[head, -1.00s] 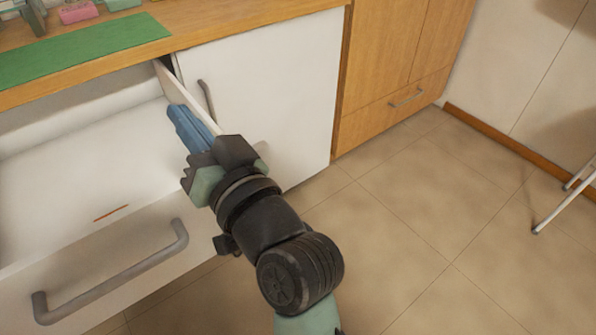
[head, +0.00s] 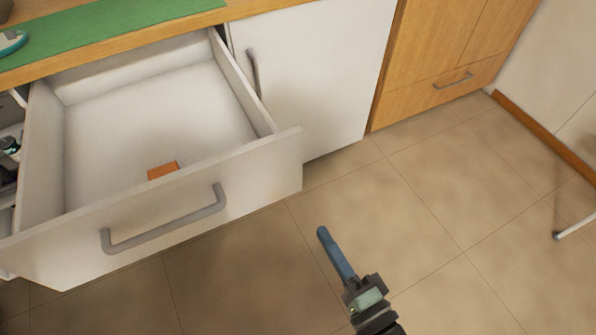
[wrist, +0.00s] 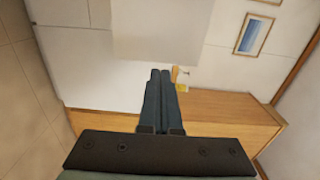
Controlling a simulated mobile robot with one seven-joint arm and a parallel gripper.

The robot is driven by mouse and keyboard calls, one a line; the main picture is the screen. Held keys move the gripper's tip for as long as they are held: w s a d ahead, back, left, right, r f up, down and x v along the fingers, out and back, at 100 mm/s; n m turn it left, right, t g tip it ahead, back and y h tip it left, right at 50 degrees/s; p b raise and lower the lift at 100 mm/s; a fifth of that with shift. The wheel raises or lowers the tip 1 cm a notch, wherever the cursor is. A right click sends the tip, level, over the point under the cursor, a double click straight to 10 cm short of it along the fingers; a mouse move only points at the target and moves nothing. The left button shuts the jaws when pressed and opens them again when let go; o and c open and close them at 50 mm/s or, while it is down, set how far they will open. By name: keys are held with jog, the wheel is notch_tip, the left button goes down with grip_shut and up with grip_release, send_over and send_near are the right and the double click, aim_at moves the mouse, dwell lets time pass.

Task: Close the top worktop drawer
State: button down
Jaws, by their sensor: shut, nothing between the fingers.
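The top worktop drawer (head: 262,163) is pulled far out below the wooden worktop in the head view. It is white, with a grey bar handle (head: 165,222) on its front. A small orange block (head: 163,171) lies inside near the front panel. My gripper (head: 322,231) is in front and to the right of the drawer, apart from it, over the floor. Its blue fingers are together and hold nothing. In the wrist view the closed fingers (wrist: 158,75) point toward a wall and wooden furniture; the drawer cannot be clearly made out there.
A white cabinet door (head: 318,75) with a grey handle is right of the drawer. A wooden cabinet (head: 435,60) stands farther right. A green mat (head: 110,25) lies on the worktop (head: 200,24). An open compartment with items is at the left edge. The tiled floor in front is clear.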

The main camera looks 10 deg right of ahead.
aim_at(286, 171)
jog(key=x, duration=1.3)
jog(key=shift+w+a, duration=0.1)
jog(key=shift+w, duration=0.2)
jog(key=shift+w+f, duration=0.1)
